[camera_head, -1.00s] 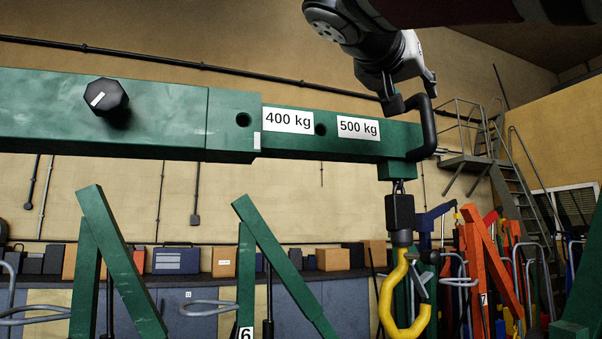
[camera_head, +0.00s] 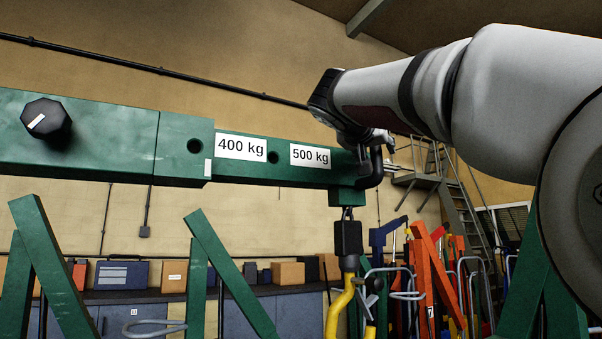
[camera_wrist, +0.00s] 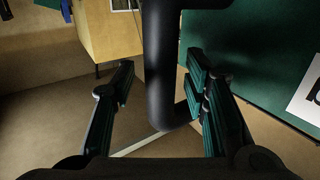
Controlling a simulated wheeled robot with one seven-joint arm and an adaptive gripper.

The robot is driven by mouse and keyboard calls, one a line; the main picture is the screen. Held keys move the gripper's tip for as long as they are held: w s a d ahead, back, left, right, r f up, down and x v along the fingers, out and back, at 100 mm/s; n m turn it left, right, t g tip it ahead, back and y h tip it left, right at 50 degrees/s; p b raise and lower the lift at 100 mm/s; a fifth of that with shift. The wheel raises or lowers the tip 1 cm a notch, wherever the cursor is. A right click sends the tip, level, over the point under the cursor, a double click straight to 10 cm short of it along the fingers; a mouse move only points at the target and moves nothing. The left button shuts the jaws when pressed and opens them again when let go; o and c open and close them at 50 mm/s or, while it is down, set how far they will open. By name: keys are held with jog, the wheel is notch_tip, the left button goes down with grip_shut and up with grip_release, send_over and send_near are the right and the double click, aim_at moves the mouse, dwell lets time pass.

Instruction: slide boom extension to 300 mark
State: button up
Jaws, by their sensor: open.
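The green boom extension (camera_head: 262,174) sticks out to the right from the thicker green outer boom (camera_head: 110,140). It carries labels "400 kg" and "500 kg", each beside a round hole; the 400 kg label is just right of the sleeve edge. No 300 label shows. A black knob (camera_head: 46,119) sits on the outer boom. A black bar handle (camera_head: 375,170) is at the extension's tip, partly covered by my gripper (camera_head: 377,143). In the wrist view the handle (camera_wrist: 165,60) stands between the spread fingers of my open gripper (camera_wrist: 160,85), with gaps visible either side.
A yellow hook (camera_head: 340,308) hangs below the extension's tip. Green, orange and blue jack frames (camera_head: 432,275) stand behind at the right. A bench with boxes (camera_head: 122,274) runs along the back wall. Metal stairs rise at the far right.

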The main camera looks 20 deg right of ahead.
grip_shut()
jog(key=shift+d, duration=0.55)
jog(key=w+d+p, duration=0.2)
jog(key=d, duration=1.2)
jog(key=shift+w+d+p, duration=0.15)
jog(key=shift+w+p, duration=0.2)
jog(key=shift+w, duration=0.05)
grip_release()
jog(key=shift+s+r, duration=0.1)
jog(key=shift+a, duration=0.2)
